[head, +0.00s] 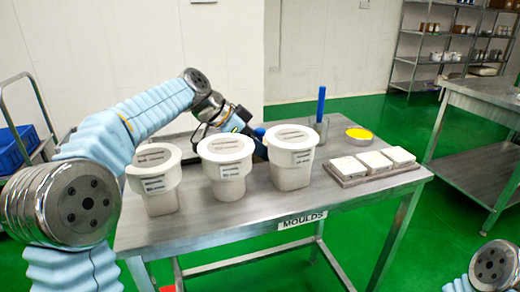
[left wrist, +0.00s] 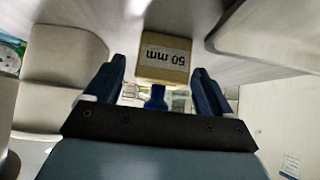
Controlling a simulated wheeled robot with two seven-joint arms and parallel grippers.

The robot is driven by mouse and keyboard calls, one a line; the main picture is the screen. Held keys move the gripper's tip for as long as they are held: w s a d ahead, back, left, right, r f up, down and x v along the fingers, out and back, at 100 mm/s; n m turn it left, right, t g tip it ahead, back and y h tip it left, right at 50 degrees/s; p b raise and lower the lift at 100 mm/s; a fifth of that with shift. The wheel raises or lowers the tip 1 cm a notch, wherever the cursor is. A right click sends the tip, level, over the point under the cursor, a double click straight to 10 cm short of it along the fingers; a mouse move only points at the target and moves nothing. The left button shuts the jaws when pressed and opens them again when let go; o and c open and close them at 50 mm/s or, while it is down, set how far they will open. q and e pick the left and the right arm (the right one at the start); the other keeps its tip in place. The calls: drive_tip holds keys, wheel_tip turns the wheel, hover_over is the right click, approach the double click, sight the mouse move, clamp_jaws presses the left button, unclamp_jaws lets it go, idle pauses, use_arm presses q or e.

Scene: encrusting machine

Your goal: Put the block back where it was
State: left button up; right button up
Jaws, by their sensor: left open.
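The tan block (left wrist: 165,62) with a white "50 mm" label shows in the left wrist view, straight ahead of the gripper. In that view the label reads upside down. My left gripper (left wrist: 158,78) is open, with one dark blue finger on each side of the block in the picture and a gap to each. I cannot tell how deep the block is between the fingers. In the head view my left gripper (head: 259,140) is behind the white pots, partly hidden, and the block is not visible there. My right gripper is out of view.
Three lidded white pots (head: 153,180), (head: 227,168), (head: 291,158) stand along the front of the metal table (head: 250,217). To the right are a metal cup (head: 318,130) with a blue-handled tool, a yellow-topped dish (head: 358,134) and a tray (head: 350,181) with white moulds.

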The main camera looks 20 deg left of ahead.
use_arm(q)
drive_tip(key=shift+w+d+f, duration=0.3)
drive_tip(key=shift+d+f, duration=0.1)
drive_tip(key=shift+f, duration=0.1)
drive_tip(key=c, duration=1.2)
